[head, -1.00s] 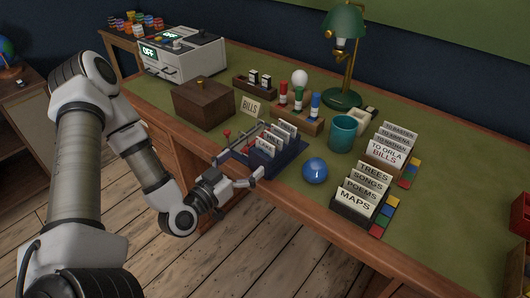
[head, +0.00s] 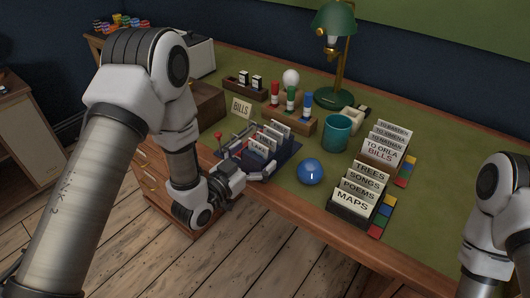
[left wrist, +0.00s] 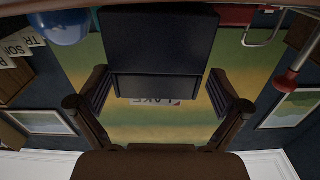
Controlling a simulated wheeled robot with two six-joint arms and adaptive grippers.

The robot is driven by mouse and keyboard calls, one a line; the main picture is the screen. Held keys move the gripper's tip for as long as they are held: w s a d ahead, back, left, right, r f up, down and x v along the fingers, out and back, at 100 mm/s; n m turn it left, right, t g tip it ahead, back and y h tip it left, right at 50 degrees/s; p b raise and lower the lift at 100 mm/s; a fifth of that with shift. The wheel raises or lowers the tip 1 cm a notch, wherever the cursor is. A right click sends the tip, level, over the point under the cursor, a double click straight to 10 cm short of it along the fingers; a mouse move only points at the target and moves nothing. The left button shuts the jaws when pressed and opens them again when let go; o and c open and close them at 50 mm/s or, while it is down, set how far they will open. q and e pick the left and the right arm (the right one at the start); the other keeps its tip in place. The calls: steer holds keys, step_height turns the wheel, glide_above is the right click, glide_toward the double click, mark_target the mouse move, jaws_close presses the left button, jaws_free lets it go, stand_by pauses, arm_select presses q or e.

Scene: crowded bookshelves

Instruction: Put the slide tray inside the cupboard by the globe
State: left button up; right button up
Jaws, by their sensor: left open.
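The slide tray (head: 262,155) is a small dark holder with several upright white labelled cards, one reading LAKE. It sits on a blue base on the desk. In the left wrist view the dark tray (left wrist: 162,40) lies between the fingers, with a LAKE label beyond it. My left gripper (head: 250,168) is open at the tray's near side, its fingers apart around it; they also show in the left wrist view (left wrist: 160,95). I cannot tell whether they touch it. The cupboard (head: 32,135) stands at far left, partly cut off. The globe is out of view now. My right gripper is out of view.
A blue ball (head: 311,171) and teal cup (head: 337,133) stand right of the tray. A card rack marked MAPS (head: 350,208) is farther right. Open floor lies before the desk.

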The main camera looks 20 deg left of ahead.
arm_select(q)
steer(key=x, duration=0.3)
steer(key=shift+w+d, duration=0.2)
steer(key=shift+d, duration=0.1)
steer(key=shift+a, duration=0.1)
